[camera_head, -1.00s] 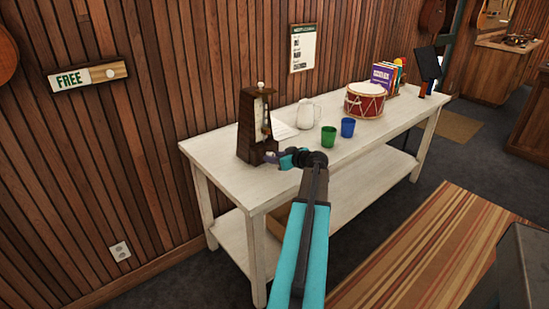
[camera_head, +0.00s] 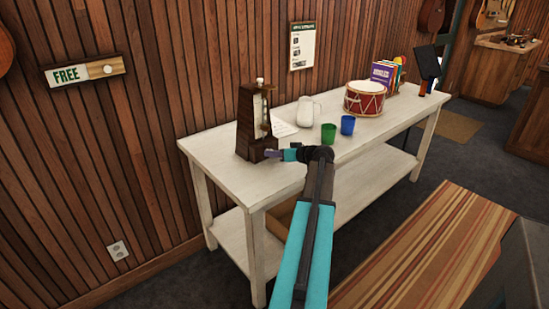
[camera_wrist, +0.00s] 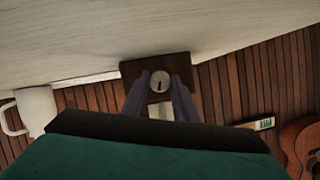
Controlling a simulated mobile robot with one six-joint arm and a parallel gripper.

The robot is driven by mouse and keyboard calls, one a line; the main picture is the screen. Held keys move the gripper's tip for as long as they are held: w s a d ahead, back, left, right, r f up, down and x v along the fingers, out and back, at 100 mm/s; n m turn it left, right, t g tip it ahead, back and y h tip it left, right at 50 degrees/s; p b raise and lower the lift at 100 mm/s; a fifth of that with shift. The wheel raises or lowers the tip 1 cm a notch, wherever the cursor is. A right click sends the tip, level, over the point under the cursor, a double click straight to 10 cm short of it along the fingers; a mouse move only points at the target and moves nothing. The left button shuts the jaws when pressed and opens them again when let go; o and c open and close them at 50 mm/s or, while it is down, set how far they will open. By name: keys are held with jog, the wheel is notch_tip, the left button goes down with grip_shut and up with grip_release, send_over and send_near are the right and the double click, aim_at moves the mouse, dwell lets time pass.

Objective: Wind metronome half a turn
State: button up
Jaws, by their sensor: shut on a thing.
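The dark wooden metronome (camera_head: 246,120) stands upright on the near left end of the white table, a pale pendulum rod on its face. In the wrist view its brown side (camera_wrist: 132,70) faces me, with a round pale winding knob (camera_wrist: 160,78) with a dark slot at its centre. My gripper (camera_head: 278,154) reaches the lower right side of the metronome. In the wrist view my gripper (camera_wrist: 160,86) has its two fingers on either side of the knob, shut on it. The exact contact is partly hidden by the fingers.
The wood wall is close behind.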

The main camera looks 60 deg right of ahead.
jog(key=m, duration=0.1)
jog(key=m+y+b, duration=0.1)
jog(key=shift+d+f+m+t, duration=0.2)
jog(key=shift+m+t, duration=0.1)
jog(key=shift+t, duration=0.1)
jog(key=shift+s+r+m+t+y+b, duration=0.1)
jog(key=shift+m+t+y+b, duration=0.6)
jog(key=shift+m, duration=0.6)
jog(key=o, duration=1)
jog(key=s+r, duration=0.1)
jog(key=s, duration=0.3)
jog(key=s+r, duration=0.1)
jog(key=s, duration=0.4)
jog(key=s+r, duration=0.1)
jog(key=s, duration=0.3)
jog(key=shift+s+b, duration=0.2)
jog(key=shift+b, duration=0.15)
